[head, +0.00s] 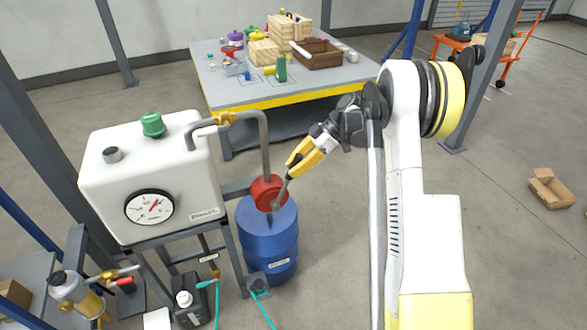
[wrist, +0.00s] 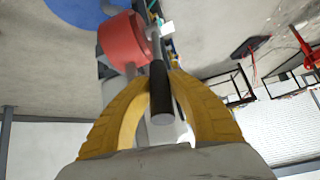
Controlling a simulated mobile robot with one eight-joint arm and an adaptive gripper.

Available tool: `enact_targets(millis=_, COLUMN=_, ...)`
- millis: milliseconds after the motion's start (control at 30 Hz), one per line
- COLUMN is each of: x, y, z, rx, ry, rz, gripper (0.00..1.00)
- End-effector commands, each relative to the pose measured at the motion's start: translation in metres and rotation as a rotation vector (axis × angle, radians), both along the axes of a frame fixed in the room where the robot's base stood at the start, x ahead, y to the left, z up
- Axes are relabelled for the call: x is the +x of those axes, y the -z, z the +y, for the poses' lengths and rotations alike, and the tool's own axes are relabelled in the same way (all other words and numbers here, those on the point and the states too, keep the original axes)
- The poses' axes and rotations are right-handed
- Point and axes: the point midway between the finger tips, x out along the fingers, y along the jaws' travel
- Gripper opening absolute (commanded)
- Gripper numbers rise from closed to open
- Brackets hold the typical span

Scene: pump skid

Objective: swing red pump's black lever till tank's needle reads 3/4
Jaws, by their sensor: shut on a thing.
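The red pump (head: 268,189) sits on top of the blue drum (head: 268,240), beside the white tank (head: 160,170). The tank's round dial (head: 149,207) faces me; its red needle points up and to the right, and its marks are too small to read surely. My yellow gripper (head: 292,163) is shut on the lever (head: 281,193), which slants up and right from the pump. In the wrist view the black lever grip (wrist: 160,95) lies between my two yellow fingers (wrist: 162,82), with the red pump (wrist: 124,40) just beyond.
A workbench (head: 230,95) with wooden crates stands behind. A cardboard box (head: 550,188) lies on the floor at right. Floor between drum and bench is clear.

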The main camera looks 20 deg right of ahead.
Motion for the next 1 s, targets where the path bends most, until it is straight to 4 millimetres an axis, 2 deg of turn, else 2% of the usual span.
enact_targets(millis=67, x=-0.001, y=0.001, z=0.001, rx=-0.002, ry=-0.002, rz=0.002, gripper=0.00)
enact_targets(millis=100, x=-0.001, y=0.001, z=0.001, rx=-0.002, ry=-0.002, rz=0.002, gripper=0.27)
enact_targets(millis=167, x=0.000, y=0.001, z=0.001, rx=-0.002, ry=-0.002, rz=0.001, gripper=0.45)
enact_targets(millis=567, x=0.000, y=-0.005, z=-0.004, rx=-0.001, ry=0.001, rz=0.001, gripper=0.45)
enact_targets(millis=1000, x=-0.007, y=-0.068, z=-0.066, rx=-0.001, ry=0.001, rz=0.000, gripper=0.45)
